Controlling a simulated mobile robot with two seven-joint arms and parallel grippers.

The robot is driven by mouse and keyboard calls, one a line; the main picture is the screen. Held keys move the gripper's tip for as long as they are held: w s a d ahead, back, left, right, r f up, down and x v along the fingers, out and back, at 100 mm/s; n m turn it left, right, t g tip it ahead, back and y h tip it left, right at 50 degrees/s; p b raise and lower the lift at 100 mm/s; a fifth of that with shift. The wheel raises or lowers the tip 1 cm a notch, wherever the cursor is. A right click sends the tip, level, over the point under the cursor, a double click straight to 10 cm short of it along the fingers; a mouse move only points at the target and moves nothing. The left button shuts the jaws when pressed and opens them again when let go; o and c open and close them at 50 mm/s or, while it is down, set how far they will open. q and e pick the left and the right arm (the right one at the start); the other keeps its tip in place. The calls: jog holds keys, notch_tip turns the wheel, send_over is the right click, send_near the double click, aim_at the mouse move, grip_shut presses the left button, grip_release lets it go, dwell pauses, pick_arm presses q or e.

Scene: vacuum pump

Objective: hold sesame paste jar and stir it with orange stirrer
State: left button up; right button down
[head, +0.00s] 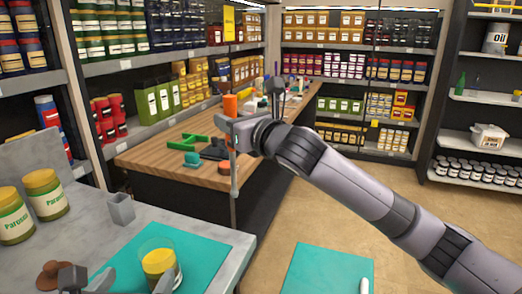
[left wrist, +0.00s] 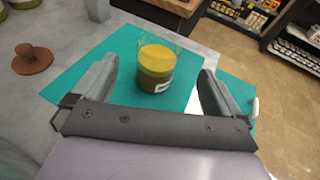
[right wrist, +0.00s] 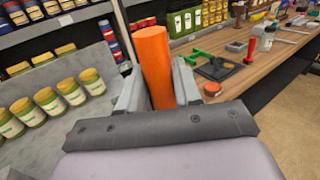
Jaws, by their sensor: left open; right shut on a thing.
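The sesame paste jar (head: 160,262) stands upright on a teal mat (head: 205,250) on the grey counter. It is open-topped glass with yellow-brown paste. In the left wrist view the jar (left wrist: 155,72) stands between the fingers of my left gripper (left wrist: 158,76), with gaps on both sides. My left gripper is open and low at the bottom of the head view. My right gripper (right wrist: 158,82) is shut on the orange handle of the stirrer (right wrist: 155,60). The stirrer (head: 230,106) is upright in the air, its grey rod hanging down, up and to the right of the jar.
Yellow-lidded jars (head: 42,192), a brown hat-shaped lid (head: 54,274) and a small grey box (head: 120,208) are on the counter. A wooden bench (head: 150,160) with tools stands beyond. Another teal mat (head: 325,270) lies to the right. Shelves line the walls.

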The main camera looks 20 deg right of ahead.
aim_at(162, 243)
pick_arm(q)
jog(key=shift+x, duration=6)
pick_arm(e)
jog(key=s+a+r+n+g+y, duration=0.2)
jog(key=s+a+r+y, duration=0.1)
jog(key=a+r, duration=0.5)
jog(key=s+a+r+n+g+y, duration=0.1)
jog(key=s+a+r+n+y, duration=0.2)
jog(key=a+r, duration=0.5)
jog(key=shift+s+a+r+g+y, duration=0.15)
jog(key=shift+s+a+g+y, duration=0.4)
jog(key=shift+a, duration=1)
pick_arm(q)
jog(key=shift+a, duration=0.1)
pick_arm(e)
jog(key=shift+w, duration=0.25)
pick_arm(q)
jog(key=c, duration=1.2)
